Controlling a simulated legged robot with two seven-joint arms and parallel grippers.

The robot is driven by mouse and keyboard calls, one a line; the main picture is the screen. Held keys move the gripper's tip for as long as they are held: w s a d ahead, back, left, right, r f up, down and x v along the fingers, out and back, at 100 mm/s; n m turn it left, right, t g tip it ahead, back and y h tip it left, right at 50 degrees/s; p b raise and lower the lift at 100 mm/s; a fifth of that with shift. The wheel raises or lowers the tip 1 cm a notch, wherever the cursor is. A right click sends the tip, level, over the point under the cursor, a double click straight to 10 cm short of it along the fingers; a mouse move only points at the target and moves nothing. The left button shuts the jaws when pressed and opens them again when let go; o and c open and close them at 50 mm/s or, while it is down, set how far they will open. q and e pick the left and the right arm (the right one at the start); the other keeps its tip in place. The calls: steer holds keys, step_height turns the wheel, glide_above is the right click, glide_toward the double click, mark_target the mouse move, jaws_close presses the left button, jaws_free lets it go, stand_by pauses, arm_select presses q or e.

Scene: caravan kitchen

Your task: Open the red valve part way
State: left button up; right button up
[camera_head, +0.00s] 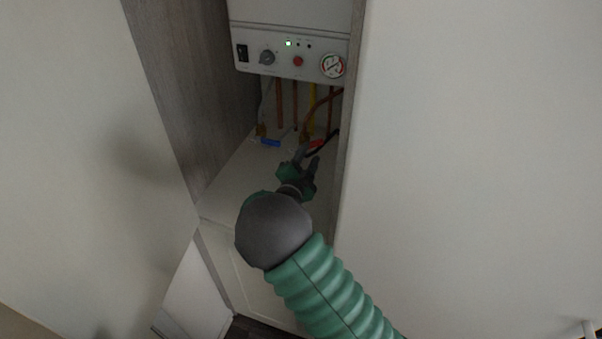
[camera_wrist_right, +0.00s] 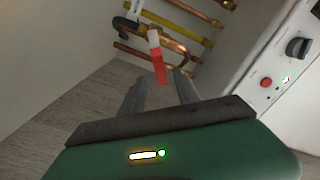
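The red valve handle (camera_head: 315,144) sits low in the cupboard, on the pipes under the boiler. In the right wrist view its red lever (camera_wrist_right: 159,66) has a pale upper part and joins a brass fitting. My right gripper (camera_head: 306,158) reaches into the cupboard just in front of the handle. I see no clear contact. My left gripper is not in view.
A white boiler (camera_head: 290,30) with knobs and a gauge hangs above. A blue valve handle (camera_head: 271,143) is left of the red one. Copper and yellow pipes (camera_head: 312,100) run down behind. A grey wall (camera_head: 195,70) and a white panel (camera_head: 480,150) bound the narrow opening.

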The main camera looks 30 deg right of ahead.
steer(key=v, duration=0.7)
steer(key=shift+s+a+b, duration=0.2)
steer(key=shift+a+b, duration=0.1)
steer(key=shift+a, duration=0.05)
steer(key=shift+f, duration=0.1)
